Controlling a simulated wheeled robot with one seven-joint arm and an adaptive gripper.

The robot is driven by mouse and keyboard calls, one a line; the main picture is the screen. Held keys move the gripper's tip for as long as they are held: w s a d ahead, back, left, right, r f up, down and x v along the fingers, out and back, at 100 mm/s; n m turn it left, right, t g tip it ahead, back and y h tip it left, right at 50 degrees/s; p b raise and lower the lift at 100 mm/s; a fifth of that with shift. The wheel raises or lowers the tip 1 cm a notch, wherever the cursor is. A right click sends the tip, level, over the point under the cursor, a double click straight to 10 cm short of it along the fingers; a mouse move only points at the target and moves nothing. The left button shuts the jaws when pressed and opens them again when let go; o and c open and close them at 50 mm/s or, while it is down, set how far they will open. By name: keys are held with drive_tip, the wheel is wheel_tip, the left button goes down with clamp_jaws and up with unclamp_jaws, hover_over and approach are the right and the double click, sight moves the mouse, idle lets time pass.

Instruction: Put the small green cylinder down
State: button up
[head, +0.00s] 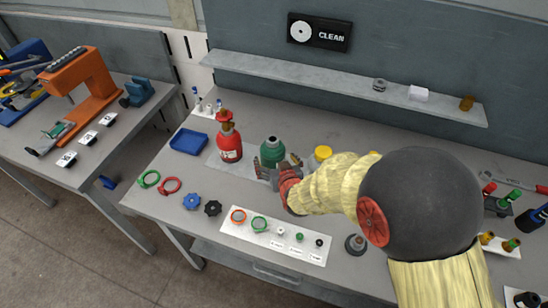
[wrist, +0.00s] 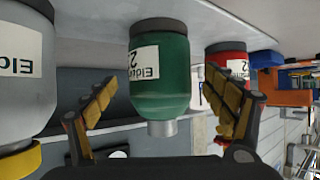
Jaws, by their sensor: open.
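The small green cylinder (head: 272,151) stands upright on the bench, between the red cylinder and the yellow-capped one. It has a white label and a grey neck. My gripper (head: 277,166) is at its near side in the head view. In the wrist view, which looks upside down, the green cylinder (wrist: 160,75) hangs from the top between the two spread yellow-padded fingers of my gripper (wrist: 170,100). Gaps show between the fingers and the cylinder there, so the gripper is open. My gripper hides the lower part of the cylinder in the head view.
The red cylinder (head: 229,143) stands to the left; a yellow-capped grey cylinder (head: 320,157) stands to the right. A blue tray (head: 188,141) lies further left. A white board (head: 238,234) with rings and small parts lies in front. A shelf (head: 330,84) runs behind.

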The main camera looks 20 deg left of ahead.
drive_tip(key=p+v, duration=0.1)
drive_tip(key=v, duration=0.8)
drive_tip(key=shift+s, duration=0.2)
drive_tip(key=shift+d+r, duration=0.15)
drive_tip(key=s+d+r+m+g+h, duration=0.2)
drive_tip(key=d+r+m+h, duration=0.1)
drive_tip(key=d+r, duration=1.05)
drive_tip(key=s+d+r+m+g+h, duration=0.1)
drive_tip(key=s+d+r, duration=0.1)
drive_tip(key=s+d, duration=0.6)
drive_tip(key=s+d+r+m+g+h, duration=0.1)
drive_tip(key=s+d+r+g+h, duration=0.1)
drive_tip(key=s+d, duration=0.7)
drive_tip(key=shift+s+r+m, duration=0.4)
drive_tip(key=shift+s+r, duration=0.4)
drive_tip(key=shift+s, duration=0.15)
drive_tip(key=shift+f+b, duration=0.7)
drive_tip(key=shift+f, duration=0.05)
